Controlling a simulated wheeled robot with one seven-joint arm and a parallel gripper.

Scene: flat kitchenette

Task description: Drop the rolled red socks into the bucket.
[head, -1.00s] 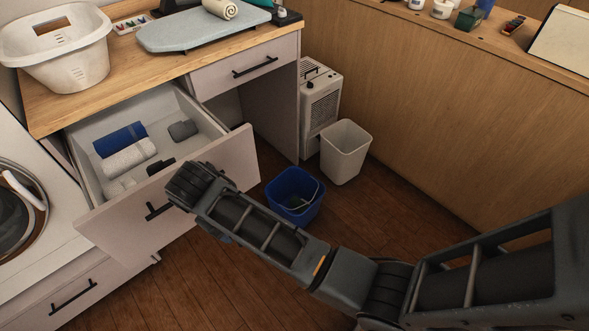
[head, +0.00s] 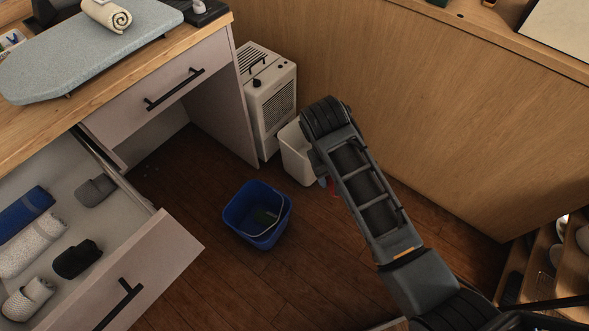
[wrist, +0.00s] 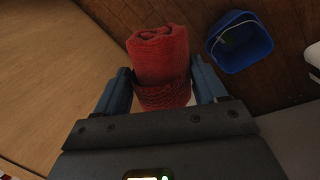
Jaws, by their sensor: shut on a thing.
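The rolled red socks (wrist: 160,48) are held between the two blue fingers of my gripper (wrist: 161,74) in the wrist view. In the head view only a bit of red (head: 332,187) shows beside my arm, which hides most of the gripper. The blue bucket (head: 232,222) stands on the floor, left of my gripper in the head view, with a dark thing inside. It also shows in the wrist view (wrist: 245,60), at the upper right, apart from the socks.
A white bin (head: 294,160) stands behind my arm, partly hidden, next to a white heater (head: 272,105). An open drawer (head: 150,262) with rolled cloths is at left. A wooden panel (head: 430,130) rises at right. Floor around the bucket is clear.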

